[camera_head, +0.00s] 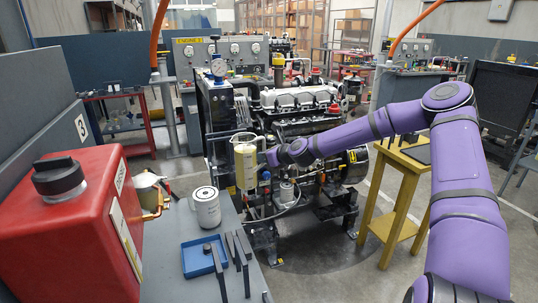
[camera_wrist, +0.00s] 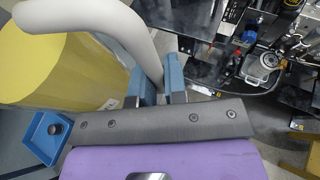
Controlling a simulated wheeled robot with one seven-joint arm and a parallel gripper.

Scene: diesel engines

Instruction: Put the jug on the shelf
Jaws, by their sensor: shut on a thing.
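The jug (camera_head: 246,168) is clear, with yellow liquid inside, and is held upright in front of the engine. It also shows large at the left of the wrist view, with its yellow body (camera_wrist: 65,70) and pale curved handle (camera_wrist: 125,22). My gripper (camera_head: 264,161) is at its right side. In the wrist view my blue fingers (camera_wrist: 160,82) are shut on the handle. A yellow wooden stand (camera_head: 402,190) with a lower shelf board (camera_head: 395,228) stands right of the engine. Shelving (camera_head: 278,18) also shows far back; I cannot tell which shelf is meant.
A grey bench (camera_head: 165,270) is at front left with a red tank (camera_head: 70,230), a white filter (camera_head: 206,207), a blue tray (camera_head: 203,256) and dark bars (camera_head: 242,255). The engine (camera_head: 300,115) stands close behind the jug. Floor shows between bench and stand.

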